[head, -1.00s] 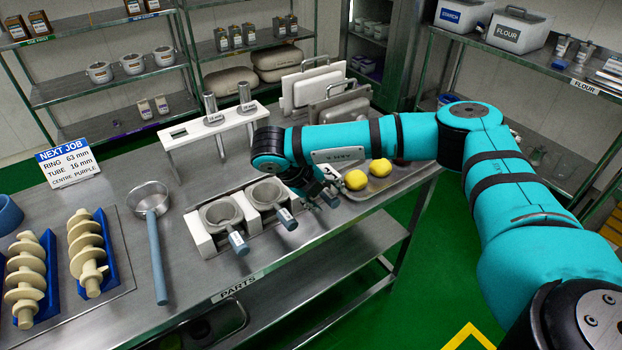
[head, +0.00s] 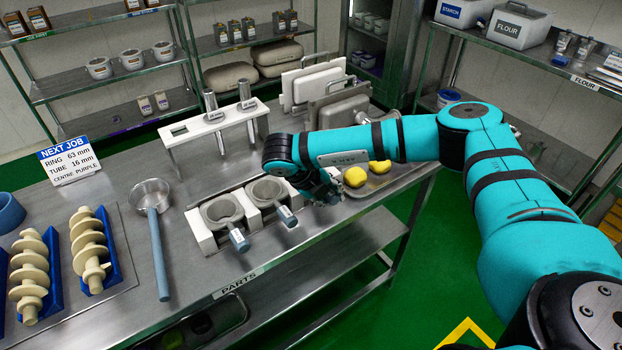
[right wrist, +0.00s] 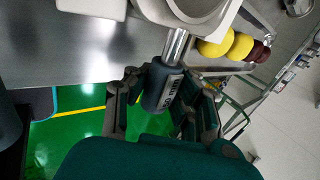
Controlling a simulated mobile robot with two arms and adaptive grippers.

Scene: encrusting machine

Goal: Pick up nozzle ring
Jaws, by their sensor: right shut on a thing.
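Two grey nozzle rings (head: 222,212) (head: 268,191) with blue-grey handles sit in white holders at the table's front edge. My right gripper (head: 328,194) is to the right of these two. In the right wrist view my right gripper (right wrist: 168,88) is shut on the dark grey handle (right wrist: 158,90) of a nozzle ring, with a label on it. That handle's metal stem leads up to a ring cup (right wrist: 190,12) at the top edge, only partly shown. In the head view my right arm hides this ring. My left gripper is not in view.
Yellow balls (head: 356,177) lie on a tray (head: 405,174) just right of my gripper. A white stand (head: 208,129) with metal tubes is behind the rings. A sieve (head: 150,195) and augers (head: 88,245) lie left. A job sign (head: 70,160) stands further back.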

